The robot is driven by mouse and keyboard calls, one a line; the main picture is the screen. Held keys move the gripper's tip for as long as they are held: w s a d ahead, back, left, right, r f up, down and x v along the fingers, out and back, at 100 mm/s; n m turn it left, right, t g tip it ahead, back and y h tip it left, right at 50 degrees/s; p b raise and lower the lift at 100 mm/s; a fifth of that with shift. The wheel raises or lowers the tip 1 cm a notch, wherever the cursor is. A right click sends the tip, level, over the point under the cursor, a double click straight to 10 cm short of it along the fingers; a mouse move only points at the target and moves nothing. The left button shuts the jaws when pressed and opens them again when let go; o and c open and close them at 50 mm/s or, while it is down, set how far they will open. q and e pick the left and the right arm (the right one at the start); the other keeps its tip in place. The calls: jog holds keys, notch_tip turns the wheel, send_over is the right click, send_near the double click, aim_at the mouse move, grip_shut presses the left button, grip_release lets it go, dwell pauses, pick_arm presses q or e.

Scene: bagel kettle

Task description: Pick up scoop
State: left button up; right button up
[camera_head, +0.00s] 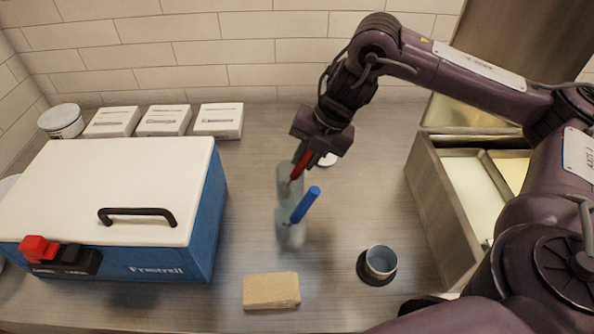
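Two handled tools stand tilted in clear containers in the middle of the counter. One has a red handle (300,166) and sits in the rear clear container (285,180). The other has a blue handle (305,204) and sits in the front clear container (289,236). The heads of both tools are hard to make out, so I cannot tell which is the scoop. My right gripper (311,152) points down over the red handle, whose upper end is at the fingers. The fingers are too dark and overlapped to show whether they are closed on it. My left gripper is out of view.
A blue box with a white lid (100,180) and black handle fills the left. A tan block (271,291) and a small cup (381,261) lie in front. White boxes (164,120) line the back wall. An open bin unit (432,190) stands right.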

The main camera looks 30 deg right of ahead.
grip_shut()
jog(key=shift+r, duration=0.5)
notch_tip(320, 180, up, 2)
jog(key=shift+r, duration=0.1)
notch_tip(320, 180, up, 17)
jog(key=p, duration=1.2)
jog(key=shift+f, duration=0.2)
